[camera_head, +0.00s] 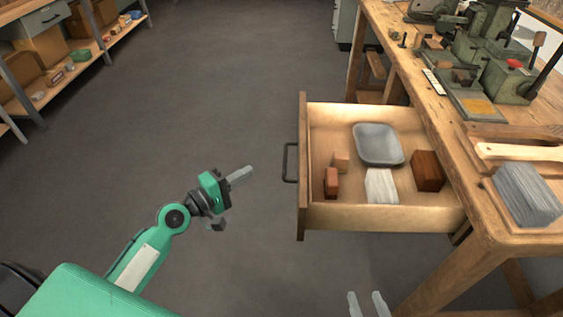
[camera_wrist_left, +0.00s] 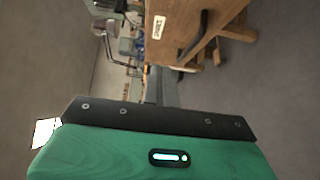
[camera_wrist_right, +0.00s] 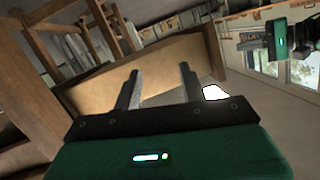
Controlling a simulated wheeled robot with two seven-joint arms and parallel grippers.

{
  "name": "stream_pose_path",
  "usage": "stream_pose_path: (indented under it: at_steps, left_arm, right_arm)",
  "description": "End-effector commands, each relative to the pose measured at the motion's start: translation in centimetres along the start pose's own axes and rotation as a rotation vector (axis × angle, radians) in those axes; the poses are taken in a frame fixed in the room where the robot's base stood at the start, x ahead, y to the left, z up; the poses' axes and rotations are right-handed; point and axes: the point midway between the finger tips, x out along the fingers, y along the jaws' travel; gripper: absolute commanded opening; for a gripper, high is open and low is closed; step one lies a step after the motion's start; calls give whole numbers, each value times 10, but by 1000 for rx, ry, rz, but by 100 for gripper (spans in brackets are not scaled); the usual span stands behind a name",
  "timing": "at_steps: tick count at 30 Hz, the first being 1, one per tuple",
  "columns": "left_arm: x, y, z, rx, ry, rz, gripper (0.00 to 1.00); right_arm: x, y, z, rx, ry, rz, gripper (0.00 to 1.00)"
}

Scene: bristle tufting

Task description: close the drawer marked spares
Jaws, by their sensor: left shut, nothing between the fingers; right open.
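The wooden drawer (camera_head: 302,222) is pulled far out of the workbench toward the left in the head view. Its dark bar handle (camera_head: 287,162) is on the front panel. A label (camera_wrist_left: 158,27) shows on the drawer front in the left wrist view, too small to read. My left gripper (camera_head: 247,172) is shut and empty, a short way left of the handle and not touching it. My right gripper (camera_head: 368,303) is open and empty, low in the head view, in front of the drawer's near side. In the right wrist view the drawer side (camera_wrist_right: 155,75) lies beyond its fingers (camera_wrist_right: 158,85).
The drawer holds a grey tray (camera_head: 378,144), a pale bristle bundle (camera_head: 381,187) and several wooden blocks (camera_head: 427,171). The workbench (camera_head: 455,175) carries a green machine (camera_head: 490,65) and a grey bristle stack (camera_head: 525,192). The floor left of the drawer is clear. Shelves (camera_head: 85,48) stand far left.

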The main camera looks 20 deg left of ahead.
Motion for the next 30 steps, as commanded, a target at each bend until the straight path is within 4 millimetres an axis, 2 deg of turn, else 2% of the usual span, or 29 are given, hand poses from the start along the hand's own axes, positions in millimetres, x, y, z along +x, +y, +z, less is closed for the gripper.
stream_pose_path:
  at_steps: [5, 19, 24, 30]
  left_arm:
    - [19, 2, 0, -2, 1, 3, 0]
    - [103, 1, 0, 0, 0, 1, 0]
    - [116, 0, 18, -1, 1, -1, 0]
    - [125, 0, 27, 2, 2, -2, 0]
  right_arm:
    - [-2, 1, 3, 0, -42, 4, 42]
    - [-3, 4, 7, -4, -80, 11, 42]
    - [-3, 6, 7, -7, -95, 15, 42]
    - [-3, 6, 7, -7, -101, 16, 42]
